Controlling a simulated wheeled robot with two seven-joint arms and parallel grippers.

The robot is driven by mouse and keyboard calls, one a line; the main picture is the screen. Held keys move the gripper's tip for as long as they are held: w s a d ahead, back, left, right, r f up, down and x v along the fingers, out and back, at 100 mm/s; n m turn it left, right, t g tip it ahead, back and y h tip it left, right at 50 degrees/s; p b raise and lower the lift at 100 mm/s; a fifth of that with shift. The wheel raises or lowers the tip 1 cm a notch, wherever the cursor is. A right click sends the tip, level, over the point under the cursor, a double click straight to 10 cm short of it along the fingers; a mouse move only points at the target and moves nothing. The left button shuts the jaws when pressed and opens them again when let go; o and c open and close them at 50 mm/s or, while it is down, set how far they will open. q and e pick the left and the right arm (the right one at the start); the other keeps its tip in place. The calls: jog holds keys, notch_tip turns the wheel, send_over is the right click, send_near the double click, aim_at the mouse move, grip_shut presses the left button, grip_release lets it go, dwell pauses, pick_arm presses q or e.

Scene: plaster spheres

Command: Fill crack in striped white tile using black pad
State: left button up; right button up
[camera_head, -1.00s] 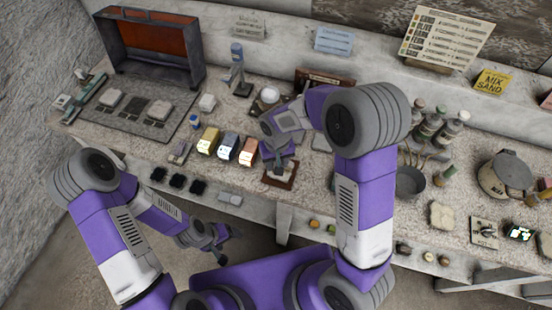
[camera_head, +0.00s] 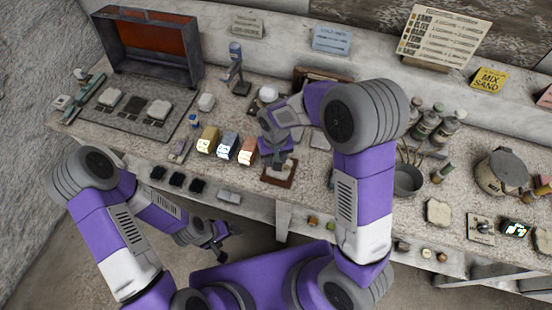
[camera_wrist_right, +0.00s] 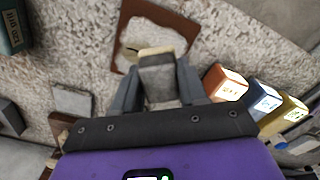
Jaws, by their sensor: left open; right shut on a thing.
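A white tile (camera_head: 276,172) lies on a brown board on the bench in the head view. In the right wrist view the tile (camera_wrist_right: 136,30) shows a dark crack-like mark near its lower left; I cannot make out stripes. My right gripper (camera_head: 282,162) is over the tile. In its wrist view the right gripper (camera_wrist_right: 157,90) is shut on a grey block (camera_wrist_right: 160,78) with a pale tan edge. The block hides part of the tile; I cannot tell whether they touch. Several black pads (camera_head: 176,180) lie at the bench's front edge. My left gripper (camera_head: 219,241) is open and empty, below the bench front.
Yellow, blue and orange boxes (camera_head: 228,145) stand just left of the tile. A grey tray (camera_head: 118,122) with pale tiles lies at the left. A pot (camera_head: 408,180), bottles (camera_head: 435,122) and a lidded vessel (camera_head: 503,172) stand to the right.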

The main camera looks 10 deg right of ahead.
jog(key=shift+f+b, duration=0.55)
jog(key=shift+f, duration=0.1)
dwell(0.3)
jog(key=shift+w+r, duration=0.15)
jog(key=shift+w, duration=0.6)
jog(key=shift+s, duration=1.5)
jog(key=shift+w, duration=1.45)
jog(key=shift+s, duration=0.1)
